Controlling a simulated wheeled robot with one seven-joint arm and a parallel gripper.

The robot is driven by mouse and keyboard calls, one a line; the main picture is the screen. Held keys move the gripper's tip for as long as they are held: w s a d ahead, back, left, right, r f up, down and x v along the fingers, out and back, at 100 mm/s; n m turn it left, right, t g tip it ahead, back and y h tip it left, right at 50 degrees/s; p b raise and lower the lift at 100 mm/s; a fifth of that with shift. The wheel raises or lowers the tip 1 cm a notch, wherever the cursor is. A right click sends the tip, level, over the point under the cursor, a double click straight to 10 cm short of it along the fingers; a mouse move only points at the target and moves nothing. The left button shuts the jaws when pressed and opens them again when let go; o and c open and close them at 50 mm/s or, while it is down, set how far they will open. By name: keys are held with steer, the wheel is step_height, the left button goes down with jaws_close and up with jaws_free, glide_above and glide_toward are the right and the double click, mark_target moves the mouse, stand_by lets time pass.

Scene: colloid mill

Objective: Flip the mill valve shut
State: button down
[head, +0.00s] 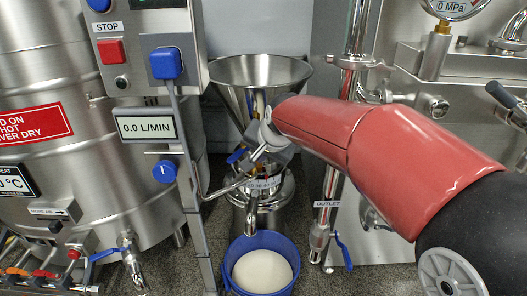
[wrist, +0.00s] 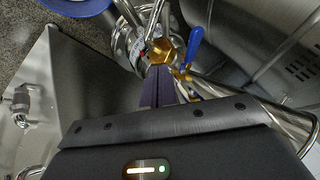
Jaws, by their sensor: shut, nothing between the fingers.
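The mill valve shows in the wrist view as a brass body (wrist: 165,50) with a blue lever (wrist: 195,42) beside it, on the right. In the head view only a small part of a blue handle (head: 237,155) shows at the mill (head: 270,190), below the hopper. My gripper (wrist: 158,72) is shut and empty. Its dark fingertips are close to the brass body, with the lever to their right; I cannot tell whether they touch. In the head view my red arm covers part of the mill and hides the fingers.
A blue bucket (head: 284,291) of white liquid stands below the spout. An outlet pipe with another blue handle (head: 343,250) stands to its right. The control post (head: 190,150) and steel tank (head: 60,110) are on the left. The steel hopper (head: 262,75) rises above the mill.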

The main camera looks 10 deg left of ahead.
mark_target(231, 158)
steer(key=w+a+f, duration=0.2)
steer(key=a, duration=0.3)
steer(key=shift+w+f, duration=0.3)
steer(key=shift+f, duration=0.05)
steer(key=shift+a, duration=0.45)
steer(key=shift+a+r+p, duration=0.1)
steer(key=shift+a+p, duration=0.4)
steer(key=shift+p, duration=0.1)
steer(key=shift+w+a+p, duration=0.1)
steer(key=shift+a+p, duration=0.7)
steer(key=shift+a, duration=0.15)
steer(key=shift+w+a+p, duration=0.55)
steer(key=shift+a+p, duration=0.15)
steer(key=shift+a, duration=0.2)
steer(key=shift+w+a+p, duration=0.5)
steer(key=shift+a+p, duration=0.2)
steer(key=shift+a, duration=0.3)
